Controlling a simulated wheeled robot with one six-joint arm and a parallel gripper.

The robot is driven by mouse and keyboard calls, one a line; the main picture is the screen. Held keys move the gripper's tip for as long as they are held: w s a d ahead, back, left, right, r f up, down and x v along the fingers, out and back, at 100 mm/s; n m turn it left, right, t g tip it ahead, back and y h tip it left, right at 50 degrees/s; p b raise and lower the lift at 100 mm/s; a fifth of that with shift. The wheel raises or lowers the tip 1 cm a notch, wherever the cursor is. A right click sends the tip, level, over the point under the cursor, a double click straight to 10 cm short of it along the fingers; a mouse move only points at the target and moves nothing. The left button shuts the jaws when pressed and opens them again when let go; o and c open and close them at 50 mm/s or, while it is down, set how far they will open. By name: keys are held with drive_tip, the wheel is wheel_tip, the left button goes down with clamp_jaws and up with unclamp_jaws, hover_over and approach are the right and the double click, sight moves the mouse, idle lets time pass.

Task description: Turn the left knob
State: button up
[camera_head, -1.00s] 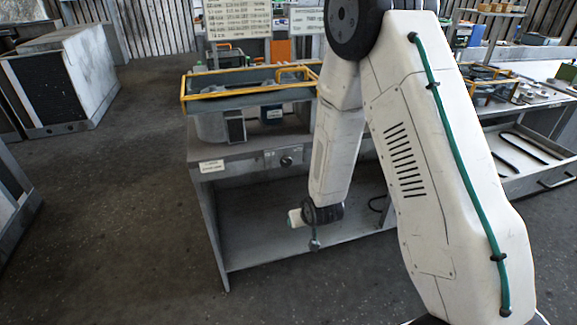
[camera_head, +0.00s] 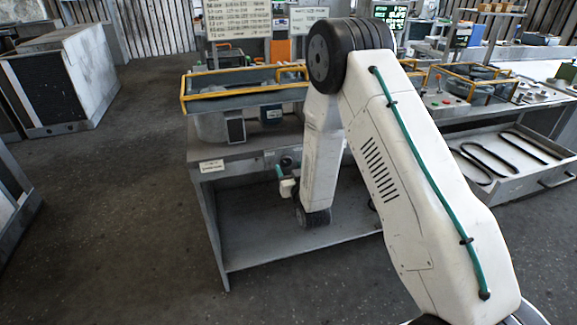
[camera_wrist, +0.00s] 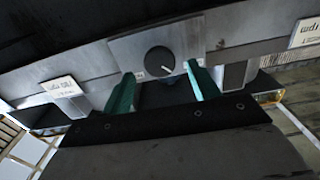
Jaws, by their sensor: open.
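A round dark knob (camera_wrist: 160,61) with a pale pointer line sits on a grey plate on the bench front. The line points to the lower right in the wrist view. In the head view the knob (camera_head: 287,162) is small, just above my gripper (camera_head: 281,173). In the wrist view my gripper (camera_wrist: 160,73) is open, its green fingers at the lower left and lower right of the knob. Nothing is between them but the knob's lower area; I cannot tell whether they touch it. Only one knob shows; my arm covers the bench front further right.
The grey bench carries a yellow-railed tray (camera_head: 230,101) above the knob. A white label (camera_head: 211,166) is on its front left; labels also flank the knob plate in the wrist view. An open drawer (camera_head: 510,170) lies at the right.

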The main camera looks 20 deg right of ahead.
drive_tip(key=shift+w, duration=1.15)
drive_tip(key=shift+c, duration=0.2)
drive_tip(key=c, duration=0.9)
drive_tip(key=shift+m, duration=1.5)
drive_tip(key=o, duration=0.9)
drive_tip(key=shift+o, duration=0.2)
drive_tip(key=s, duration=0.7)
drive_tip(key=shift+s, duration=0.4)
